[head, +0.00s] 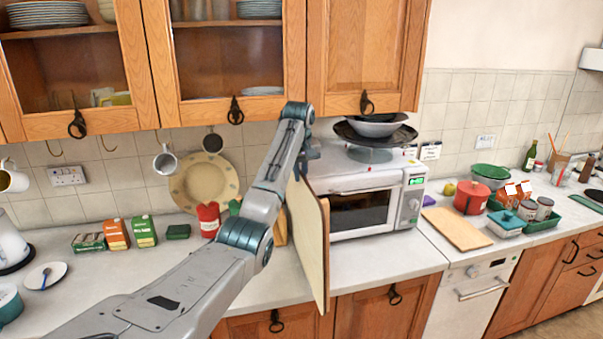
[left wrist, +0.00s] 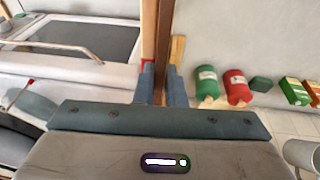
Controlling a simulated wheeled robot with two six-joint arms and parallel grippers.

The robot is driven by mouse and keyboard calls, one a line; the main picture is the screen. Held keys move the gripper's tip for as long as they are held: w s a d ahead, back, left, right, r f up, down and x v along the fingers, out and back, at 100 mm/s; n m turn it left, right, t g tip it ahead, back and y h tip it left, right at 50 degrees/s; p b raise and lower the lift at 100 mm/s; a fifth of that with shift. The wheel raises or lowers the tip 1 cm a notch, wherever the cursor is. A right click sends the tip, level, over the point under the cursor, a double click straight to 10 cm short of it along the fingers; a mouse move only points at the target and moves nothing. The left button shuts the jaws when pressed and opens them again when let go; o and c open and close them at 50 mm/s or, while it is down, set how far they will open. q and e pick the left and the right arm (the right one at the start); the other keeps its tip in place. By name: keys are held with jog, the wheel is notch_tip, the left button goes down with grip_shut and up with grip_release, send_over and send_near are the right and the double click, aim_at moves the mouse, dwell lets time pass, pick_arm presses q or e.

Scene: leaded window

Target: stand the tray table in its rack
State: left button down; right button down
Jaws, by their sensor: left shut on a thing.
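The tray table (head: 310,240) is a flat wooden panel with a pale face and a brown edge. It stands upright on edge over the counter, just left of the microwave. My left gripper (head: 308,150) is shut on its upper edge; in the left wrist view the fingers (left wrist: 160,85) close on either side of the panel (left wrist: 163,35). A light wooden piece (head: 281,228) shows behind the panel's left side; I cannot tell whether it is the rack. Whether the panel's lower edge touches anything is unclear. My right gripper is not in view.
The microwave (head: 365,203) stands close on the right, with dark pans (head: 375,135) on top. Red (head: 208,220) and green canisters and a leaning plate (head: 203,182) are on the left. Cupboards (head: 235,70) hang above. The counter front (head: 375,265) before the microwave is clear.

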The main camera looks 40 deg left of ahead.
pick_arm(q)
jog(key=shift+f, duration=0.15)
jog(key=c, duration=1.7)
grip_release()
jog(key=shift+o, duration=1.3)
jog(key=shift+w, duration=0.15)
jog(key=shift+w+a+f, duration=0.1)
jog(key=shift+w, duration=0.05)
jog(key=shift+s, duration=0.2)
